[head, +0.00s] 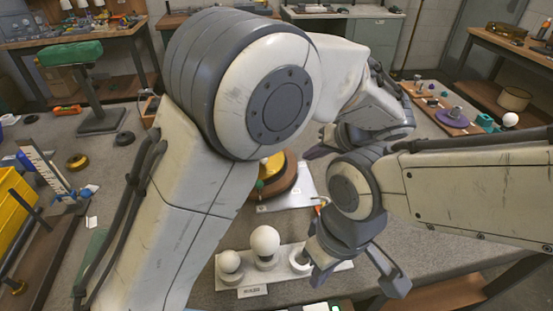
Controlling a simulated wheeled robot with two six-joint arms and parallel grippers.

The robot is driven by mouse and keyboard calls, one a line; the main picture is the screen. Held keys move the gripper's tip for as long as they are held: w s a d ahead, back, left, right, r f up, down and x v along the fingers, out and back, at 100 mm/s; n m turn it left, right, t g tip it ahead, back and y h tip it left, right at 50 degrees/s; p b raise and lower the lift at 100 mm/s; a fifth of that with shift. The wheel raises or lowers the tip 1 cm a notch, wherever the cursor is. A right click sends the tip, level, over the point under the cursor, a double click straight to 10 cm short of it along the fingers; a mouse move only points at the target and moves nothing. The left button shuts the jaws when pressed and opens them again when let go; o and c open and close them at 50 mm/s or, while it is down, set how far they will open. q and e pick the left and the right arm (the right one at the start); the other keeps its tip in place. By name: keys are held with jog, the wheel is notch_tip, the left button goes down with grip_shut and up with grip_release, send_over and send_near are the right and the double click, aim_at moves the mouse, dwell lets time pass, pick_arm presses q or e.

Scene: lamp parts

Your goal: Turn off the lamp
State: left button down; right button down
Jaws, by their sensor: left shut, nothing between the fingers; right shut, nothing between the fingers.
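A round wooden lamp base (276,186) with yellow and green on top stands on a light plate (297,203). My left arm hides much of it, and I cannot tell whether the lamp is lit. My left gripper (322,146) is beyond and right of the base, partly hidden by its own arm, shut and empty. My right gripper (357,281) points down in front of the plate, at the right end of a white bulb holder (283,275). It is shut and empty. A large white bulb (265,242) and a smaller one (230,262) stand on the holder.
A wooden board with lamp parts (440,112) lies at the back right. A white ball-shaped bulb (510,119) is near it. A yellow bin (12,208) and a rack (42,168) are at the left. The grey table is clear at the lower right.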

aim_at(277, 170)
pick_arm(q)
jog(key=shift+a+f, duration=0.1)
jog(key=p+x, duration=0.1)
jog(key=x, duration=0.9)
jog(key=shift+a+f, duration=0.1)
jog(key=a, duration=0.1)
jog(key=a+r, duration=0.1)
jog(key=shift+a+p, duration=0.25)
jog(key=shift+p, duration=0.1)
jog(key=shift+a, duration=0.6)
